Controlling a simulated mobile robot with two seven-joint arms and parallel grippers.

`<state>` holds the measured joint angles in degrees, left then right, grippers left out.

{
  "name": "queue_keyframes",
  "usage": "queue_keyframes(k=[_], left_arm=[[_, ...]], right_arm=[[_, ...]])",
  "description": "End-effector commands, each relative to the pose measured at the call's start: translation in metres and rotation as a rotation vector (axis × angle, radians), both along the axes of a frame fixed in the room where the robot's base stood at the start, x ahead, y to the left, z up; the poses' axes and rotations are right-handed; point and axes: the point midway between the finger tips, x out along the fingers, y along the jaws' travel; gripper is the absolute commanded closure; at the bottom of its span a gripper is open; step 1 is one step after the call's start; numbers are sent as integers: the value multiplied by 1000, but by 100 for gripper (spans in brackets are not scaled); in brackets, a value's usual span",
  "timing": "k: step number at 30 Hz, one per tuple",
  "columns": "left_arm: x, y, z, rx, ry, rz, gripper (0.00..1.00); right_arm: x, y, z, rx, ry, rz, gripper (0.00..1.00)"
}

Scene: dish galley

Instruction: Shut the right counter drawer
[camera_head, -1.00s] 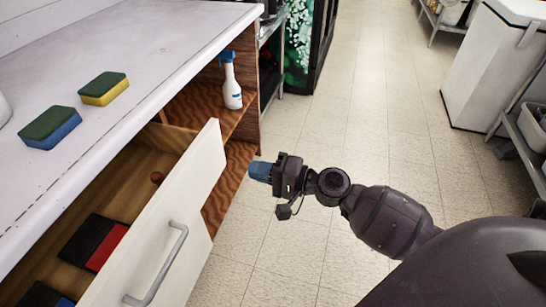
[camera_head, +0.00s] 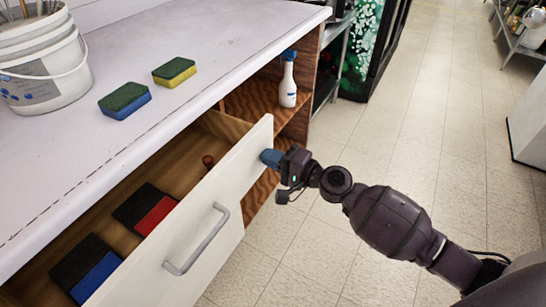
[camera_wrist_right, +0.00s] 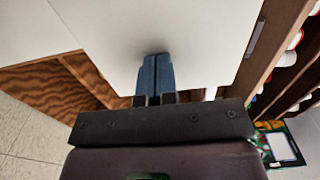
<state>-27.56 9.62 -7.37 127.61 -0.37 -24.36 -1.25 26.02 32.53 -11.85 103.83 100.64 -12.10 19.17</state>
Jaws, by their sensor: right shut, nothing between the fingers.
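The right counter drawer (camera_head: 232,192) stands open under the counter, its white front out from the cabinet and its grey handle (camera_head: 197,240) on the outer face. Inside lie a black-and-red block (camera_head: 146,208), a black-and-blue block (camera_head: 85,268) and a small brown round-topped item (camera_head: 208,162). My right gripper (camera_head: 268,158) is shut and empty, its blue fingertips at the upper far end of the drawer front. In the right wrist view the shut fingers (camera_wrist_right: 155,76) meet or nearly meet a white panel (camera_wrist_right: 150,22); exact contact is hard to tell. My left gripper is not in view.
The counter top (camera_head: 185,35) holds a white bucket (camera_head: 42,62), a green-and-blue sponge (camera_head: 125,100) and a green-and-yellow sponge (camera_head: 174,72). A spray bottle (camera_head: 288,84) stands on a wooden shelf beyond the drawer. Tiled floor (camera_head: 420,130) is clear on the right.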

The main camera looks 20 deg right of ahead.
Motion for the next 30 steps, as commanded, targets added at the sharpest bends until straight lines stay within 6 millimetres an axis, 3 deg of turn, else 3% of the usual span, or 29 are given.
queue_keyframes(k=[8,21,30], left_arm=[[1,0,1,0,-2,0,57],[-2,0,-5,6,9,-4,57],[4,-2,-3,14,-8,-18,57]], right_arm=[[14,10,1,2,-2,0,100],[85,63,-1,2,1,1,100],[119,87,-2,1,2,0,100]])
